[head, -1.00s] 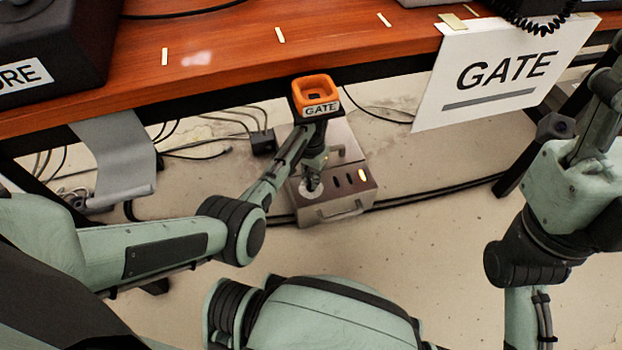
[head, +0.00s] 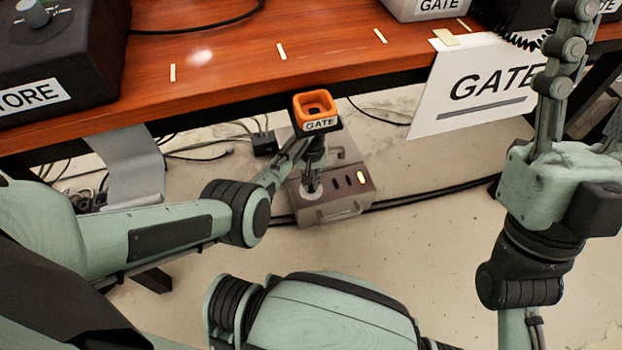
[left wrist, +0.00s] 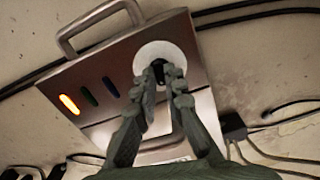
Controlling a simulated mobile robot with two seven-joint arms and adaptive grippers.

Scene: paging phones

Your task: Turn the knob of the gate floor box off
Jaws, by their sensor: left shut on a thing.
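The gate floor box (head: 350,205) is a metal box on the floor below the table, with a handle at its front. Its knob sits on a round white plate (head: 309,193), which also shows in the left wrist view (left wrist: 145,55). My left gripper (head: 312,182) reaches down and is shut on the dark knob (left wrist: 170,70), whose pointer direction is mostly hidden by the fingers. One of several slot lamps glows yellow-orange (left wrist: 69,104); the others are dark. My right gripper (head: 566,75) is raised at the right, seen side-on, with its tips unclear.
An orange-topped black piece labelled GATE (head: 318,112) stands just above and behind my left gripper. A wooden table (head: 220,60) carries dark boxes. A white GATE sign (head: 470,90) hangs at its edge. Cables (head: 430,195) cross the floor; the floor in front is clear.

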